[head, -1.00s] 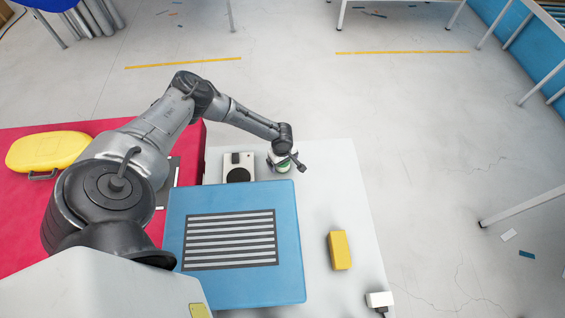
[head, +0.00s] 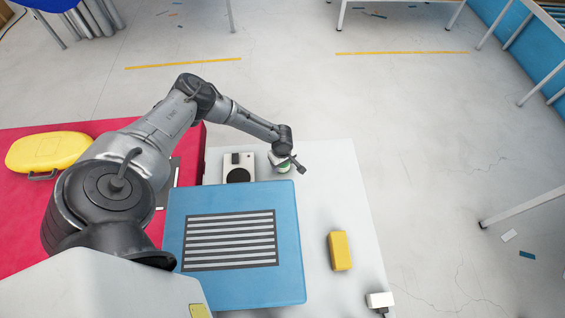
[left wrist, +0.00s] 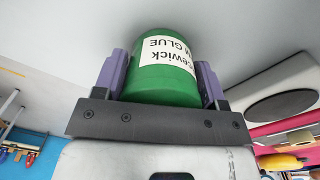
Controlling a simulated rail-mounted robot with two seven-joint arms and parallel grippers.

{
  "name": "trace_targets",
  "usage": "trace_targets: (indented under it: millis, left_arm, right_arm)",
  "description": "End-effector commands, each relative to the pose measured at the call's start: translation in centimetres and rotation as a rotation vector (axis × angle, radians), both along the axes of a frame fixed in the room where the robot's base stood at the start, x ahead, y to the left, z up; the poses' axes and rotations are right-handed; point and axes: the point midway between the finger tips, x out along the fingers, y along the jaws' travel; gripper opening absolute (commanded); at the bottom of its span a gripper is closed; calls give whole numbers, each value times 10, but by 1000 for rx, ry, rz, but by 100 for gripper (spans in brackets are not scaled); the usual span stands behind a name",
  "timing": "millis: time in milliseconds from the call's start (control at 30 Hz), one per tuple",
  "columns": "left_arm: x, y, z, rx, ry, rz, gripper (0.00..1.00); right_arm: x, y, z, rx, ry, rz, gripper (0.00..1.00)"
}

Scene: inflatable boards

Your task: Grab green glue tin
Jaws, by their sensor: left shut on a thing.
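The green glue tin (left wrist: 165,85) fills the middle of the left wrist view, with a white label whose dark letters, including "GLUE", appear upside down. My left gripper (left wrist: 160,68) is shut on it, with one purple-grey finger on each side. In the head view the tin (head: 282,167) is small and partly hidden under my left wrist, near the far edge of the white table (head: 335,190). I cannot tell whether the tin touches the table. My right gripper is not in view.
A white device with a black disc (head: 238,168) stands just left of the tin. A blue board with a striped panel (head: 290,240) lies nearer. A yellow block (head: 340,250) and a white box (head: 380,299) are on the right. A yellow case (head: 48,151) lies on the red surface (head: 20,220).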

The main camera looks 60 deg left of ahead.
Motion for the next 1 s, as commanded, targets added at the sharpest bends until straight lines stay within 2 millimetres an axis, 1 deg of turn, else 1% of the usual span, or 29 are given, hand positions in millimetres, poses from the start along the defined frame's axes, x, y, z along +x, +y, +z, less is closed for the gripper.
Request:
trace_targets:
  millis: [33, 100, 333, 467, 567, 667, 733, 800, 1000]
  left_arm:
    - [0, 0, 0, 0, 0, 0, 34]
    - [0, 0, 0, 0, 0, 0, 27]
    - [0, 0, 1, 0, -1, 1, 27]
    - [0, 0, 6, -1, -1, 1, 27]
    - [1, 0, 15, -2, -2, 0, 27]
    - [0, 0, 30, -1, -2, 0, 27]
    - [0, 0, 44, -2, -2, 0, 27]
    - [6, -16, 50, -6, -2, -5, 27]
    - [19, -54, 74, -5, -3, -4, 27]
  right_arm:
    - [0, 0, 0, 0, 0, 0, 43]
    - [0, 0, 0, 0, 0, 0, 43]
    - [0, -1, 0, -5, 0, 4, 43]
    - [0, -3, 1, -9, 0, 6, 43]
    - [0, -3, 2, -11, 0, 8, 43]
    - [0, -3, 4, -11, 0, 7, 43]
    - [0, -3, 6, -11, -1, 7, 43]
    - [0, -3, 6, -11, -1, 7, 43]
    - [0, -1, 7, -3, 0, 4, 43]
